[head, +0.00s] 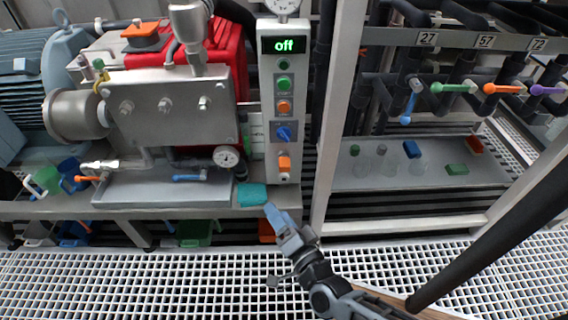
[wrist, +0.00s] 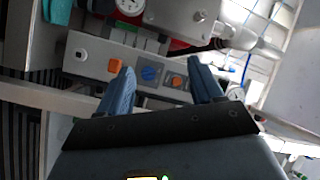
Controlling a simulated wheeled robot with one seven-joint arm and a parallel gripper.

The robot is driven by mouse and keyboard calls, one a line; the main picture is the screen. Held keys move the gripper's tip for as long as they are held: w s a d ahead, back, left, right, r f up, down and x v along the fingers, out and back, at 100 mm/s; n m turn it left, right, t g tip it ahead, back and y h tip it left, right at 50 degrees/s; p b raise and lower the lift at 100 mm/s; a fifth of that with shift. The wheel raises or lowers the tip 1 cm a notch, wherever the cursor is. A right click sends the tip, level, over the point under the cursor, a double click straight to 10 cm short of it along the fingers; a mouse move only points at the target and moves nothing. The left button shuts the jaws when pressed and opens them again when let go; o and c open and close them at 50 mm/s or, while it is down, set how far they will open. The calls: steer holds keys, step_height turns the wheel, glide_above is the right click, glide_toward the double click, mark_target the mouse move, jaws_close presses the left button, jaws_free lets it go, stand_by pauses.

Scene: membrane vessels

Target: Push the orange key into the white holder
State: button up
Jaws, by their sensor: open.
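The orange key (head: 284,163) is low on the front of the upright grey control panel, below the blue rotary switch (head: 284,133). It also shows in the wrist view (wrist: 115,66), near the tip of my left-hand finger. A small white part (head: 284,175) shows just below the key and may belong to the white holder; I cannot tell how deep the key sits. My gripper (head: 278,218) is in front of and below the panel. In the wrist view its two blue fingers (wrist: 162,80) are apart with nothing between them, facing the panel.
The panel display (head: 284,45) reads "off". A teal cloth (head: 252,195) lies on the bench edge left of my gripper. A pump with a metal tray (head: 160,190) stands left. A grey upright post (head: 333,120) stands close right of the panel.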

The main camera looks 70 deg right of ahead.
mark_target(285, 170)
steer(key=w+d+f+m+g+h+b, duration=0.1)
steer(key=w+d+f+m+g+h, duration=0.1)
steer(key=d, duration=0.6)
steer(key=w+d+f+m+g+h+b, duration=0.2)
steer(key=d+f+m+g+h, duration=0.1)
steer(key=d+f+m+g, duration=0.2)
steer(key=d+f+m, duration=0.2)
steer(key=m, duration=0.2)
steer(key=shift+w+d, duration=0.15)
steer(key=shift+d, duration=0.25)
steer(key=shift+r, duration=0.1)
steer(key=shift+b+x, duration=1.5)
steer(key=shift+x, duration=3)
jaws_close()
steer(key=shift+a, duration=0.1)
steer(key=shift+p+v, duration=1.1)
steer(key=shift+v, duration=1.85)
